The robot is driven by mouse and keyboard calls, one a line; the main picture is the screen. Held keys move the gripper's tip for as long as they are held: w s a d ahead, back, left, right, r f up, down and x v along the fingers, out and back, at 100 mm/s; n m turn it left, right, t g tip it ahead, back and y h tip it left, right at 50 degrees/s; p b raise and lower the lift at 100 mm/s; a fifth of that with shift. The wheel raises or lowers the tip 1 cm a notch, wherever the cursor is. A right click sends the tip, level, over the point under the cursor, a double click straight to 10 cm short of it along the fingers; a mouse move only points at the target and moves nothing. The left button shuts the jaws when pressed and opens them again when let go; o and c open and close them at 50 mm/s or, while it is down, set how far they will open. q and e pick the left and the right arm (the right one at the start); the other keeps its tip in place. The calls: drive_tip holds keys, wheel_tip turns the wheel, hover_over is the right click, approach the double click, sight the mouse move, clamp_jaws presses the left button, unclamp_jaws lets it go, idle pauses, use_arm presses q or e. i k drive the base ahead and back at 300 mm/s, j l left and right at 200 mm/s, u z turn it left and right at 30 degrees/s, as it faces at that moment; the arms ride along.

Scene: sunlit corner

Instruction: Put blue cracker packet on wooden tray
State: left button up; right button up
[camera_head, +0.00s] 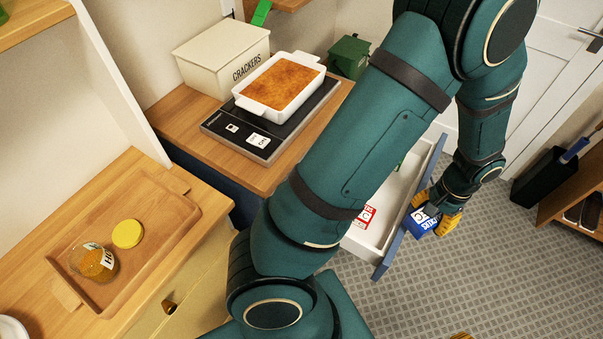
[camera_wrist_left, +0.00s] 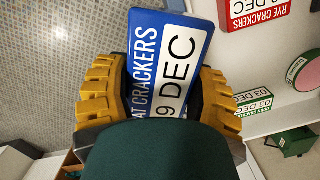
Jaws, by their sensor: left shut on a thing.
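The blue cracker packet (camera_head: 424,222) is in my left gripper (camera_head: 436,212), beside the blue front of an open drawer. In the left wrist view the packet (camera_wrist_left: 172,65) shows a white "9 DEC" label and stands between the yellow fingers of the left gripper (camera_wrist_left: 160,95), which are shut on it. The wooden tray (camera_head: 166,212) lies on the counter at the left of the head view, far from this gripper. A yellow tip, apparently of my right gripper (camera_head: 462,336), just shows at the bottom edge; its jaws are cut off.
A jar (camera_head: 94,262) lies on the tray near a yellow lid (camera_head: 127,233). The open drawer (camera_head: 383,232) holds a red packet (camera_head: 364,216). A baking dish (camera_head: 283,82) on a black scale (camera_head: 262,140) and a crackers box (camera_head: 214,55) stand behind. Bare tray remains around the jar and lid.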

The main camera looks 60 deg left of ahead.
sight(145, 206)
drive_tip(key=k+l, duration=0.1)
drive_tip(key=l, duration=0.45)
drive_tip(key=k+l+u, duration=0.15)
drive_tip(key=u, duration=0.9)
drive_tip(key=i+j+u, duration=0.1)
drive_tip(key=j+u, duration=0.3)
drive_tip(key=i+j+u, duration=0.15)
drive_tip(key=u, duration=0.3)
